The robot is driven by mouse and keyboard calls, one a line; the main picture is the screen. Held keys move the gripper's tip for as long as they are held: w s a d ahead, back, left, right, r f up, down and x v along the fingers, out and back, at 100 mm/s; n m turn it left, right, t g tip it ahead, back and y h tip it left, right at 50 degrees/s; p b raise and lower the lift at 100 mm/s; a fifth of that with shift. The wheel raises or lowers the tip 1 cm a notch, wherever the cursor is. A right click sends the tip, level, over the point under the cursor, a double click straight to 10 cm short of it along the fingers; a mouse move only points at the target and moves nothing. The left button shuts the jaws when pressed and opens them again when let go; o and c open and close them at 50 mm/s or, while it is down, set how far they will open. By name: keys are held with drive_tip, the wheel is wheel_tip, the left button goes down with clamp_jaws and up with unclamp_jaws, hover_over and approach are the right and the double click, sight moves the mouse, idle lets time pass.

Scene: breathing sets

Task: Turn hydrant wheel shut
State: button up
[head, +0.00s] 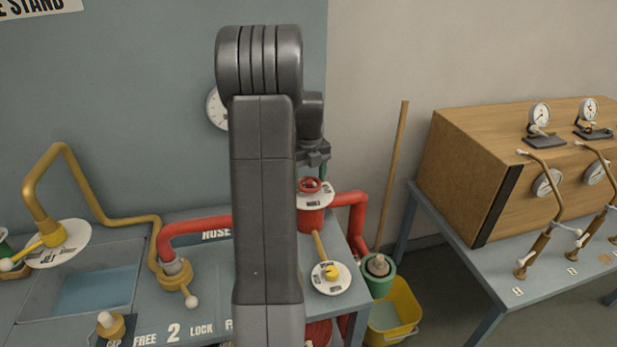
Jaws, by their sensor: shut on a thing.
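A small red hydrant wheel (309,184) sits on a red valve body (311,218) at the right end of the blue-grey bench, with a white labelled disc (322,200) around it. My gripper (322,175) reaches down from above at the wheel's right side and is shut on its rim. My dark arm hides part of the view just left of the wheel, including the middle of the red pipe. The fingertips are small and partly merge with the disc behind them.
A brass lever with a white dial (331,277) stands in front of the valve. Brass pipework (100,215) and a sink (85,290) lie left. A yellow bucket (395,318) stands right of the bench. A second table (500,275) carries a wooden box (530,170) with gauges.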

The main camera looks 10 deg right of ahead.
sight(309, 181)
idle(0.4)
drive_tip(key=o, duration=1)
drive_tip(key=shift+r, duration=0.15)
wheel_tip(309, 181, up, 14)
drive_tip(key=b, duration=0.1)
drive_tip(key=shift+f, duration=0.2)
drive_tip(key=shift+f, duration=0.15)
wheel_tip(309, 181, down, 14)
drive_tip(key=shift+r+p, duration=0.2)
drive_tip(key=shift+p, duration=0.3)
